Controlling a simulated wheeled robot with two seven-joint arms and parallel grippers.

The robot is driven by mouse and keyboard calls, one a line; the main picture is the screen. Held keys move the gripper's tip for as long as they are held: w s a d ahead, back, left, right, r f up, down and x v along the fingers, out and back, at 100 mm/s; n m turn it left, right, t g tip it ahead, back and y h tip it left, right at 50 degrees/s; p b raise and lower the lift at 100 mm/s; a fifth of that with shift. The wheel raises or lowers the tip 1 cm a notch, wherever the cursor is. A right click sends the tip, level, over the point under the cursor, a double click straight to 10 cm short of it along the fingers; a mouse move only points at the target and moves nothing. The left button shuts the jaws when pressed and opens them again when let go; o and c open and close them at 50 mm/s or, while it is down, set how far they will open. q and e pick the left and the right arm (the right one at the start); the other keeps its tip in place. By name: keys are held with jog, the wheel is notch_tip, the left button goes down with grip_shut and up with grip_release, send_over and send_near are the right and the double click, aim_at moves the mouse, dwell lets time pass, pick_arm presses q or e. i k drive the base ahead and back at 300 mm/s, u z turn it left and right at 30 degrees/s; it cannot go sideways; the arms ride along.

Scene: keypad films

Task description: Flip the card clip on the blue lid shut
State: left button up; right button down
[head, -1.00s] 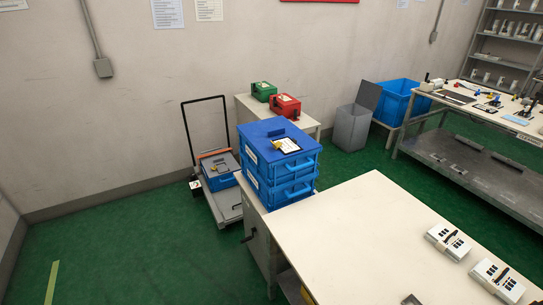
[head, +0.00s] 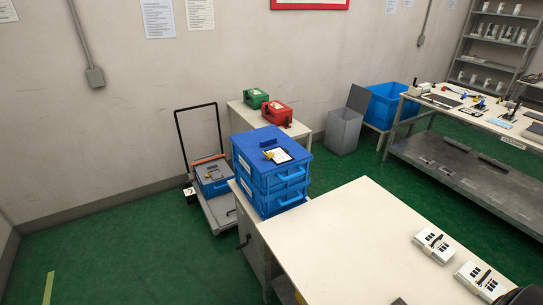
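The blue lid (head: 254,140) closes the top of two stacked blue crates (head: 275,197) beside the far left end of the white table. A small yellow card clip (head: 268,154) sits on the lid, next to a dark-edged white card (head: 281,155). At this size I cannot tell whether the clip is open or shut. Neither gripper is clearly in view. A dark rounded shape at the bottom right corner may be part of my own arm.
The white table (head: 345,240) is mostly bare, with two white keypad boxes (head: 436,246) at its right. A platform trolley (head: 222,208) stands left of the crates. Green floor is free at left. A grey bin (head: 343,131) and a workbench (head: 478,122) stand farther back.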

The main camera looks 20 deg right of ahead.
aim_at(270, 154)
jog(key=u, duration=0.55)
jog(key=k, duration=0.65)
jog(key=u, duration=0.35)
jog(key=i, duration=1.65)
jog(key=z, duration=1.45)
jog(key=i, duration=0.65)
jog(key=z, duration=0.55)
